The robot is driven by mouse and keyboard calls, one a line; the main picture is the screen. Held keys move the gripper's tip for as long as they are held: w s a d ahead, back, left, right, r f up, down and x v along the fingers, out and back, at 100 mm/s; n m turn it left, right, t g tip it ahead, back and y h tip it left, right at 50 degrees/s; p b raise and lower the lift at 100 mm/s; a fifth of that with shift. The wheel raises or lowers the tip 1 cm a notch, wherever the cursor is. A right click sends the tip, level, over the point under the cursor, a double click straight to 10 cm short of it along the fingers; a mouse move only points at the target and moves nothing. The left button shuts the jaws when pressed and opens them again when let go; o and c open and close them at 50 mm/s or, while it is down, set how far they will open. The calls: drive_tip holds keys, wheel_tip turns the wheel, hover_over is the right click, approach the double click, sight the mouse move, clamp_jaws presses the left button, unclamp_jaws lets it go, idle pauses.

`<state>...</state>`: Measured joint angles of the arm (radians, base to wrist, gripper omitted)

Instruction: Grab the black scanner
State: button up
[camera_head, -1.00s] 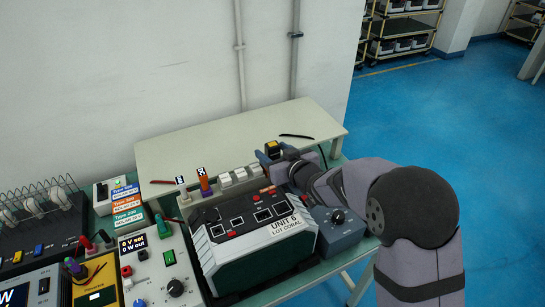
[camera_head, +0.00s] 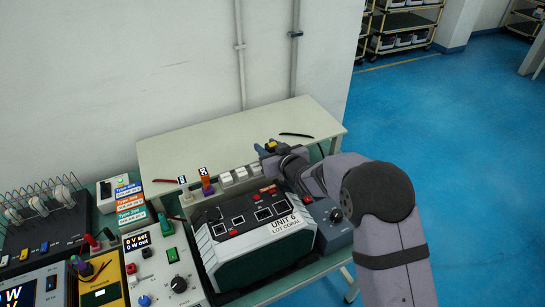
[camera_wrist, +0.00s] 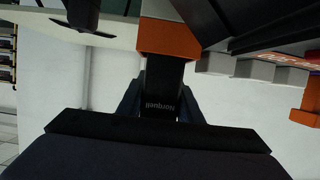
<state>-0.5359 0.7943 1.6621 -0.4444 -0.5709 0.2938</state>
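A black scanner with an orange end (camera_wrist: 160,95) fills the middle of the wrist view, with "Norquell" printed on its black body. In the head view its small yellow and black top (camera_head: 271,146) shows at the far right end of the equipment row. My gripper (camera_wrist: 161,98) has its two dark blue-grey fingers on either side of the black body. The fingers look very close to it, but I cannot tell whether they press on it. In the head view my gripper (camera_head: 268,153) is partly hidden by its own wrist.
The Unit 6 box (camera_head: 262,242) stands just in front, with a blue-grey knob box (camera_head: 333,222) at its right. White blocks (camera_head: 240,174) line up left of the gripper. The pale table behind (camera_head: 210,140) is mostly clear, with a dark cable (camera_head: 296,135) on it.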

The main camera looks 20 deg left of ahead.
drive_tip(key=c, duration=0.6)
drive_tip(key=shift+r, duration=0.15)
